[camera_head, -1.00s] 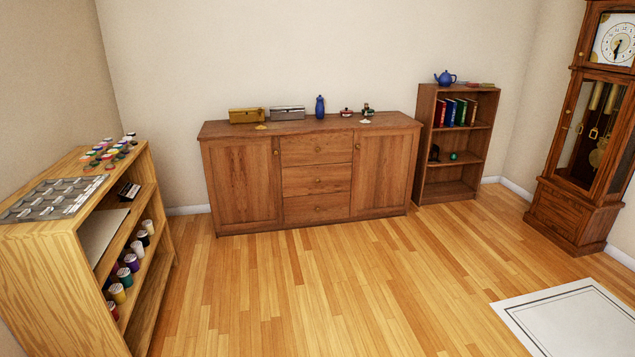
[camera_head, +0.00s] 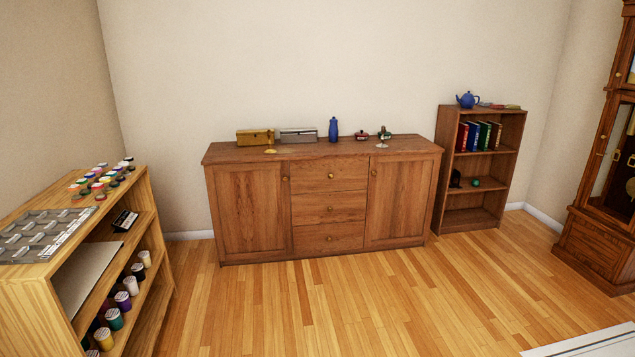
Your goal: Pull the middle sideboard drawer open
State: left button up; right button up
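The wooden sideboard (camera_head: 250,212) stands against the back wall, with a door at each side and a column of three drawers between them. The middle drawer (camera_head: 310,209) is closed, its front flush with the drawers above and below. A small round brass knob (camera_head: 329,209) sits at the middle of its front. The top drawer (camera_head: 310,179) and the bottom drawer (camera_head: 310,239) are also closed. Neither of my grippers shows in the head view.
A gold box (camera_head: 255,136), a grey box (camera_head: 298,135) and a blue bottle (camera_head: 333,130) stand on the sideboard. A paint shelf (camera_head: 155,300) is at left, a bookcase (camera_head: 470,200) and a tall clock (camera_head: 600,235) at right. The wooden floor (camera_head: 340,310) before the sideboard is clear.

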aim_at(315, 208)
jog(key=i, duration=1.85)
jog(key=i+l, duration=0.1)
jog(key=i, duration=1.8)
jog(key=j+u, duration=0.05)
jog(key=j, duration=0.05)
